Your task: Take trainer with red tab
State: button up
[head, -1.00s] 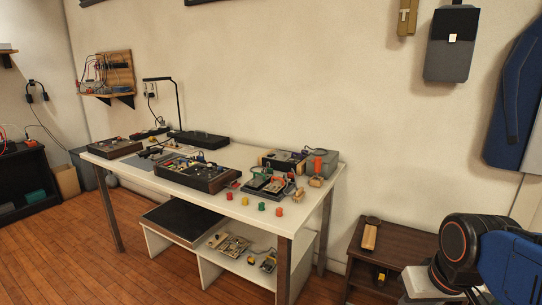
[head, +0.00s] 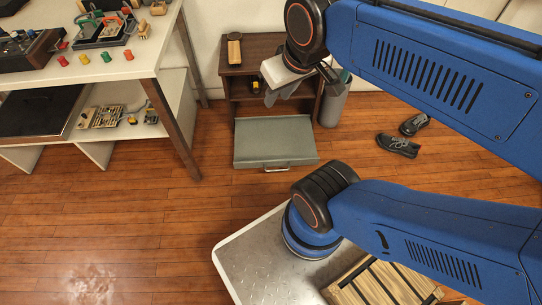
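Two dark shoes lie on the wooden floor right of centre in the head view. The nearer shoe (head: 398,146) lies on its sole, and the farther shoe (head: 414,124) is just behind it. I cannot make out a red tab on either one. My gripper (head: 290,90) hangs in front of the small brown shelf, to the left of the shoes and apart from them. Its fingers are small and partly hidden by the pale wrist, so its opening is unclear.
The white workbench (head: 110,68) with electronics kits stands at the left. The brown shelf (head: 250,62) is at the back, with a grey drawer-like box (head: 274,140) on the floor before it. A grey cylinder (head: 333,105) stands between shelf and shoes. Floor at lower left is clear.

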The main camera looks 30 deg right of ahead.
aim_at(404, 147)
jog(key=l+z, duration=0.1)
jog(key=z, duration=0.35)
jog(key=l+z, duration=0.2)
jog(key=z, duration=0.25)
jog(key=j+z, duration=0.2)
jog(key=z, duration=0.95)
jog(key=i+l+u, duration=0.35)
